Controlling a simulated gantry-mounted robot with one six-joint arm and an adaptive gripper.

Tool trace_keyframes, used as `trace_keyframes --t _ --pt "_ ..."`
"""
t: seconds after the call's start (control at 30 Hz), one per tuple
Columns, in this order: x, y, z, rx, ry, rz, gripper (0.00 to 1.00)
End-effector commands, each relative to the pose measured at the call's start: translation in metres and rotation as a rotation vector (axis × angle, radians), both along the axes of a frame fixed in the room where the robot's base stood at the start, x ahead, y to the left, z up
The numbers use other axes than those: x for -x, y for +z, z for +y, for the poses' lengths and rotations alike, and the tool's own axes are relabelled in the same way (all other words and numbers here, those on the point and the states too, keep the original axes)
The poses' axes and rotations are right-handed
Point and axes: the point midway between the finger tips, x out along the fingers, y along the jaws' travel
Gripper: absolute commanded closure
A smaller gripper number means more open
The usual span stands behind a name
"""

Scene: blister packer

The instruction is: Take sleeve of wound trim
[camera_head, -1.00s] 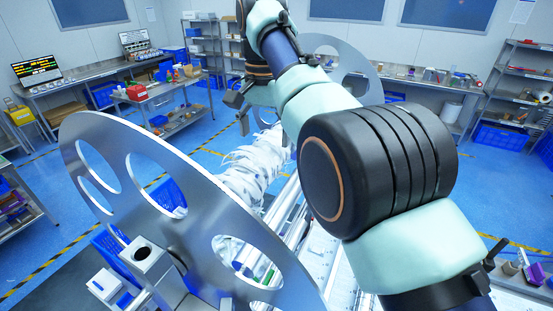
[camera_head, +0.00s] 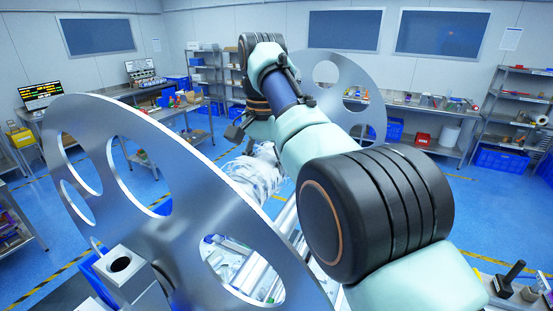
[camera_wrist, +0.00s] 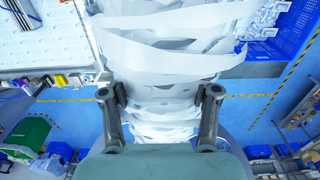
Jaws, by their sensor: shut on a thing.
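The sleeve of wound trim (camera_head: 257,172) is a thick roll of loose white strips between two large metal discs. In the head view the near disc (camera_head: 190,215) hides much of it. It fills the upper middle of the wrist view (camera_wrist: 170,58). My gripper (camera_wrist: 160,98) has one finger on each side of the sleeve's lower part and is shut on it. In the head view my gripper (camera_head: 239,130) is small and dark, above the sleeve's far part; my own arm hides some of this area.
The far disc (camera_head: 365,100) stands behind my arm. Metal rails (camera_head: 245,270) run below the sleeve. In the wrist view a blue crate (camera_wrist: 290,25) is at the upper right and a pale machine bed (camera_wrist: 45,35) at the left. Benches and shelves line the walls.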

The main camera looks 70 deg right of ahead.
Motion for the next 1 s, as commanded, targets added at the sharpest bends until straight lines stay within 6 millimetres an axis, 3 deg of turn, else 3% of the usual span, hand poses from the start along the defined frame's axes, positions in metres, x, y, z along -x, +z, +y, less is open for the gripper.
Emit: trace_keyframes --t 0.03,0.17,0.23,0.27,0.4,0.77,1.0 --pt "0.000 0.000 0.000 0.000 0.000 0.000 0.77" --pt "0.000 0.000 0.000 0.000 0.000 0.000 0.98" --pt "0.000 0.000 0.000 0.000 0.000 0.000 1.00" --pt "0.000 0.000 0.000 0.001 0.000 -0.001 0.35" --pt "0.000 0.000 0.000 0.001 0.000 -0.001 0.11" --pt "0.000 0.001 0.000 0.000 0.000 0.000 0.10" --pt "0.000 0.031 0.000 0.000 0.000 0.000 0.10"
